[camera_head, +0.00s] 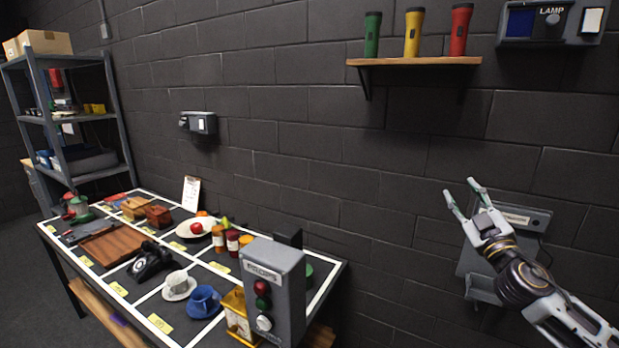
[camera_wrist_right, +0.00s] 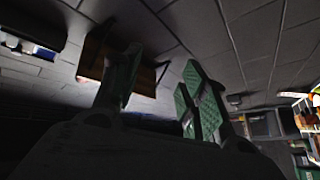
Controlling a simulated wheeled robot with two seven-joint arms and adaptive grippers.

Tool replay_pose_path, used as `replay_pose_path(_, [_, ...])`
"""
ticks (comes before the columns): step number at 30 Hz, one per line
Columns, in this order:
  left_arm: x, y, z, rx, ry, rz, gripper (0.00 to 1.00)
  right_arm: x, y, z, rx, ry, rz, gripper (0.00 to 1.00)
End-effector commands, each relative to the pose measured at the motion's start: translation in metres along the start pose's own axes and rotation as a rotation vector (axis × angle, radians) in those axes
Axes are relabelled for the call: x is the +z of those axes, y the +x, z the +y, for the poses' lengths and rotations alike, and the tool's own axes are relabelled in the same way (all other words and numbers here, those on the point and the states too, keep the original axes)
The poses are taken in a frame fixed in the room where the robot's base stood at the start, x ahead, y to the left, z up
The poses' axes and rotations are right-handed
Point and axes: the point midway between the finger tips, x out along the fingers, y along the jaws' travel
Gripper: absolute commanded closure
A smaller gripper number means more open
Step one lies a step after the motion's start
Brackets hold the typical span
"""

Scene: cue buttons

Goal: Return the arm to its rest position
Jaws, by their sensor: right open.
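My right gripper (camera_head: 462,196) is open and empty in the head view. It is raised in the air at the right, in front of the dark block wall and a grey wall-mounted unit. In the right wrist view its green-padded fingers (camera_wrist_right: 160,92) are spread with nothing between them. My right arm (camera_head: 527,284) comes in from the lower right. My left gripper is not in the head view. A grey button box (camera_head: 272,285) with red, green and white buttons stands at the table's right front; the gripper is well apart from it.
The table (camera_head: 334,276) holds cups, a telephone, jars and a plate. A lamp box (camera_head: 553,24) is at the upper right. The wall unit (camera_head: 525,216) is close behind the gripper. Free space lies between table and gripper.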

Motion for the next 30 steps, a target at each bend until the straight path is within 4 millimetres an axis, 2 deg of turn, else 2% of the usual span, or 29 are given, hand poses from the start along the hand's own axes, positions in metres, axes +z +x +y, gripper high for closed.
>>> replay_pose_path(1, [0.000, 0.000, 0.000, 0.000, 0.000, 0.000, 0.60, 0.011, -0.007, -0.010, 0.006, 0.026, -0.039, 0.56])
replay_pose_path(8, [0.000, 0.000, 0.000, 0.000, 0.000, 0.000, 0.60, 0.058, -0.043, -0.047, 0.031, 0.104, -0.229, 0.56])
replay_pose_path(15, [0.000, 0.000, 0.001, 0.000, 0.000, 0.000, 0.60, 0.103, -0.091, -0.091, 0.020, 0.171, -0.451, 0.56])
replay_pose_path(24, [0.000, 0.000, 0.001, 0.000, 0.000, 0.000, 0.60, 0.145, -0.167, -0.153, -0.053, 0.240, -0.742, 0.56])
replay_pose_path(30, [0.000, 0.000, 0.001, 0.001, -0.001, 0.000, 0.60, 0.160, -0.224, -0.193, -0.137, 0.281, -0.933, 0.56])
